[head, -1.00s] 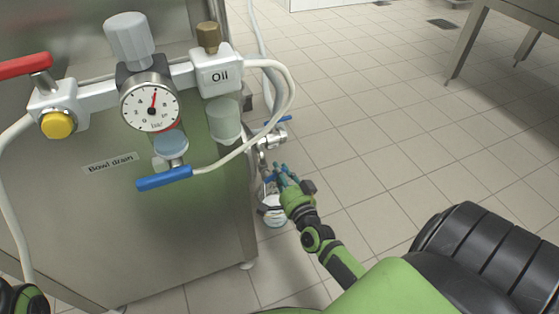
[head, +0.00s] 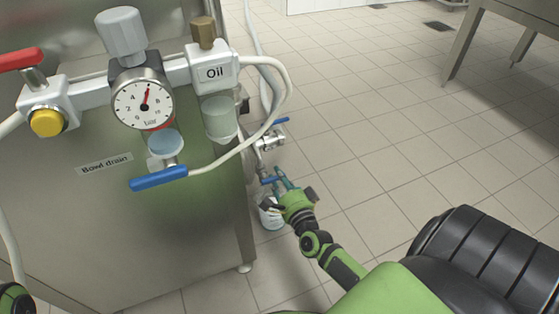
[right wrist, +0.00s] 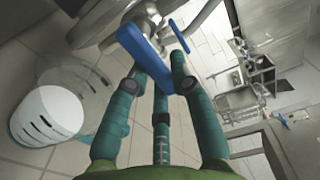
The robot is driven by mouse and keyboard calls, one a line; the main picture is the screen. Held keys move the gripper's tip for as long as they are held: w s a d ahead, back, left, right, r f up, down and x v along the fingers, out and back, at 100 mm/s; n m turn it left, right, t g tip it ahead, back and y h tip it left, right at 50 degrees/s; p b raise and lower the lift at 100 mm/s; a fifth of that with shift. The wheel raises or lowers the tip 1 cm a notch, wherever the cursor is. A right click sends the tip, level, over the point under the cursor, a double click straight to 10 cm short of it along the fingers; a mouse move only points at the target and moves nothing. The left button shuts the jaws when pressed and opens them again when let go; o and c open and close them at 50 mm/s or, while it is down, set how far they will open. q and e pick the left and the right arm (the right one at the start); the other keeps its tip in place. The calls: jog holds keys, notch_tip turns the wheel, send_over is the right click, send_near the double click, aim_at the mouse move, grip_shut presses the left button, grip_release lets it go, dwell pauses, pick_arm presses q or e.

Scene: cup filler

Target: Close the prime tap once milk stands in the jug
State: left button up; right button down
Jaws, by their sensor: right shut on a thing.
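The lower tap on the pipe at the machine's side has a blue lever (head: 270,181). The lever shows large in the right wrist view (right wrist: 143,52). My right gripper (head: 278,178) is at this tap, its teal fingers (right wrist: 160,85) shut on the blue lever. The clear jug (head: 270,216) is on the floor below the tap, partly hidden by the gripper. In the right wrist view the jug (right wrist: 62,105) shows white milk inside and dark marks on its wall.
Another blue-levered valve (head: 272,135) sits just above on the same pipe. A pressure gauge (head: 143,105), an oil cup (head: 220,117) and a blue drain handle (head: 158,178) are on the machine's front. Tiled floor right of the machine is clear; a steel table (head: 520,25) stands at the back right.

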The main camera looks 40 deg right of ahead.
jog(key=shift+d+r, duration=0.1)
jog(key=c, duration=1.1)
grip_release()
jog(key=shift+o, duration=0.2)
jog(key=shift+s, duration=0.25)
jog(key=v, duration=0.7)
